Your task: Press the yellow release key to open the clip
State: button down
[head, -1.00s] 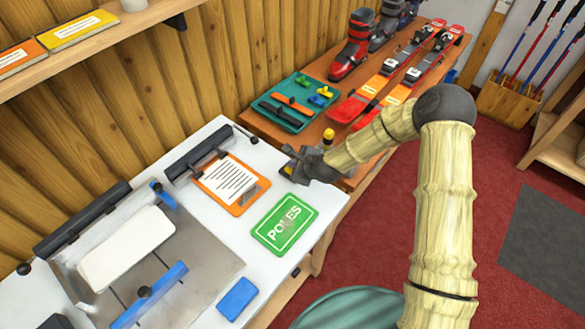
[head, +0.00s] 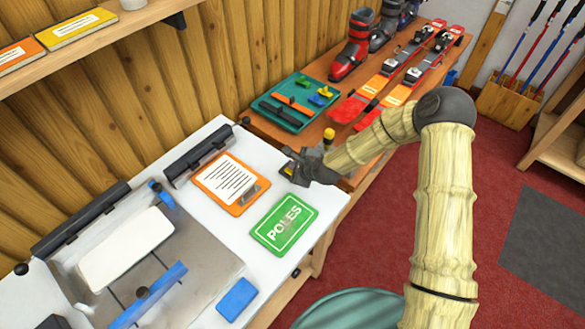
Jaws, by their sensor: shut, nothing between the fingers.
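My gripper (head: 290,163) is shut and empty, low over the right edge of the white bench top (head: 232,192), right of the orange clipboard. A small yellow and blue spot shows at its fingertips; I cannot tell whether this is the release key or whether the fingers touch it.
A green "POLES" card (head: 284,224) and a blue block (head: 237,299) lie nearer. A metal plate with a white pad (head: 126,248) and blue bars is at left. A teal tool tray (head: 262,104), a yellow-topped item (head: 329,134) and skis (head: 398,80) are on the wooden bench behind.

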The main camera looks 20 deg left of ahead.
dwell(0.3)
jog(key=shift+r+p, duration=0.7)
jog(key=shift+r, duration=0.3)
notch_tip(320, 180, up, 5)
jog(key=p, duration=0.3)
dwell(1.3)
